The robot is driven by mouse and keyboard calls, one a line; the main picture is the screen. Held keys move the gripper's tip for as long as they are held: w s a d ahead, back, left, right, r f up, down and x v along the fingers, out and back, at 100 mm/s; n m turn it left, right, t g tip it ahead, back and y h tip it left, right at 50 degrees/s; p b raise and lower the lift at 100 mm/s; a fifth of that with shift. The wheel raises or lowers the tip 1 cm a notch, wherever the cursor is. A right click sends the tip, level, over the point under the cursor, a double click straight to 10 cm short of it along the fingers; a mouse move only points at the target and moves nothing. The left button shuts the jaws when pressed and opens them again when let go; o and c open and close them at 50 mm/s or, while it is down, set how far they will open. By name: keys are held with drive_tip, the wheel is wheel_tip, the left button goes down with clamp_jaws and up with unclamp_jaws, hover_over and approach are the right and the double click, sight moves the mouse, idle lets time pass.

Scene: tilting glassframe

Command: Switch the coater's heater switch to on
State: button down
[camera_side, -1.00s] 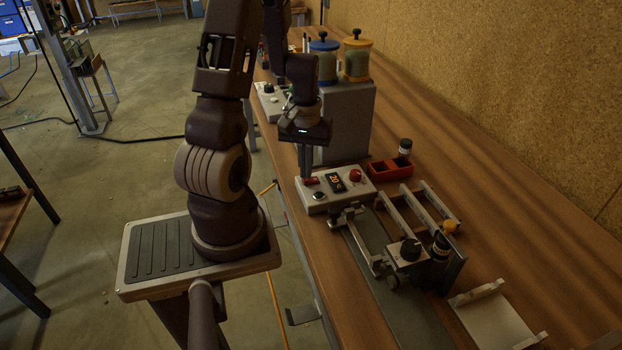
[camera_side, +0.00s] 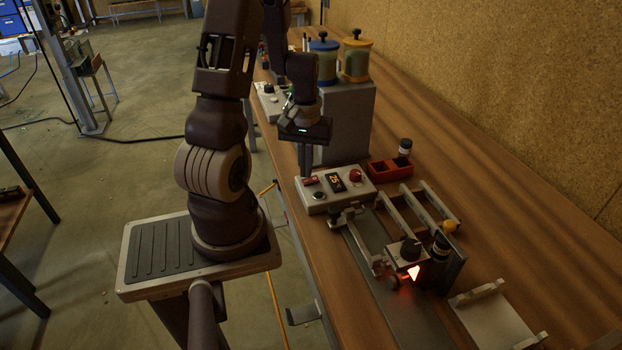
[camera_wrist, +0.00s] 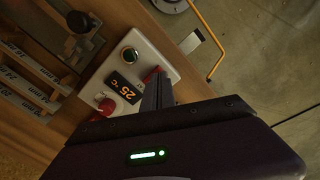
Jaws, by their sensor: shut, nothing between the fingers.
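The coater's white control box (camera_side: 340,202) sits on the bench, and it also shows in the wrist view (camera_wrist: 152,50). Its red rocker switch (camera_side: 311,181) is near the left end, partly hidden behind my fingers in the wrist view (camera_wrist: 150,76). The display (camera_wrist: 124,88) reads 25 °C. A red lamp glow (camera_side: 412,272) shows on the coater's carriage (camera_side: 407,254). My gripper (camera_side: 305,174) is shut and empty, pointing down just beside the switch; in the wrist view its fingers (camera_wrist: 157,82) overlap the switch's edge. I cannot tell whether they touch it.
A red knob (camera_side: 355,175) and a dark round button (camera_side: 319,196) are on the same box. A grey block (camera_side: 347,115) with two jars stands behind my gripper. A red tray (camera_side: 390,169) with a bottle is to the right. A white cradle (camera_side: 492,318) lies at the front.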

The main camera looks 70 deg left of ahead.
sight(306, 181)
wheel_tip(306, 181, up, 6)
drive_tip(key=shift+f, duration=0.15)
idle(0.3)
drive_tip(key=w+d+r+m+t, duration=0.25)
drive_tip(key=d+r+m, duration=0.25)
drive_tip(key=d+r, duration=0.5)
drive_tip(key=s+d+r+m+t, duration=0.1)
drive_tip(key=s+d+r+m, duration=0.2)
drive_tip(key=d, duration=0.3)
drive_tip(key=s+d+r+m+t, duration=0.2)
drive_tip(key=s+d+r+m, duration=0.1)
drive_tip(key=d, duration=0.4)
drive_tip(key=shift+s+m, duration=0.5)
